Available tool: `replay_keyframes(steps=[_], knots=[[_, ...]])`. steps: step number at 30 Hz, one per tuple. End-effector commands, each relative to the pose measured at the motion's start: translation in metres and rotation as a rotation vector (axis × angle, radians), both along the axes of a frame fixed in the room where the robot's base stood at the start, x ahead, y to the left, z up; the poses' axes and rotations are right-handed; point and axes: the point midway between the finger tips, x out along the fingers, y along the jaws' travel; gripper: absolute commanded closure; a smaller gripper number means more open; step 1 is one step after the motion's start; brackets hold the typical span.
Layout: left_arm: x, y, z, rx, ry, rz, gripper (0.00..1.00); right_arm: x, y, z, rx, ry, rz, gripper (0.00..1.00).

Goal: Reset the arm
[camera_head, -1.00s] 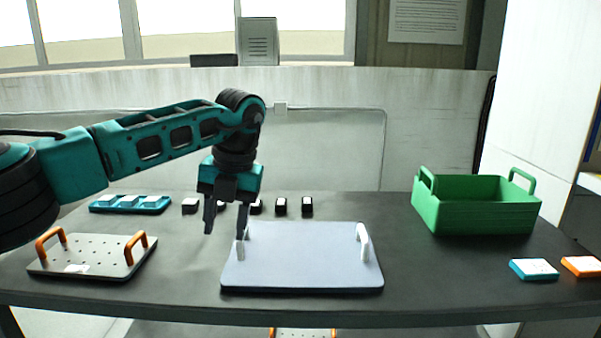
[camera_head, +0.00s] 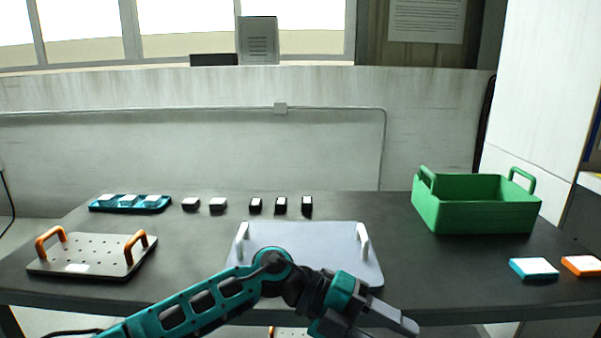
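My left arm (camera_head: 215,305) is teal and black and comes in from the bottom left. Its gripper (camera_head: 388,328) is low at the bottom edge, in front of the right part of the pale grey tray (camera_head: 305,240). One grey finger points right and the other is partly cut off by the picture's bottom edge. The fingers look apart with nothing between them. The arm hides the tray's front part. My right gripper is not in view.
A perforated plate with orange handles (camera_head: 95,252) lies at left. A teal holder (camera_head: 130,205) with white-topped blocks and several small black-and-white blocks (camera_head: 255,205) stand behind. A green crate (camera_head: 480,215) stands at right, near a blue tile (camera_head: 533,269) and orange tile (camera_head: 582,266).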

Motion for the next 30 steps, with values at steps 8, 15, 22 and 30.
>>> replay_keyframes(steps=[8,15,22,30], knots=[[0.002,-0.002,0.031,-0.54,0.38,0.403,0.53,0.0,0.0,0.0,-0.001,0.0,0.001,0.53],[0.035,0.069,-0.003,-0.777,0.729,0.903,0.53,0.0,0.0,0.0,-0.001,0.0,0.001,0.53],[0.026,0.166,-0.097,-0.785,1.059,1.425,0.53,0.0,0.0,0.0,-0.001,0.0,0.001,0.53],[-0.051,0.256,-0.2,-0.594,1.37,1.885,0.53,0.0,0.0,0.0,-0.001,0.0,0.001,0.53]])
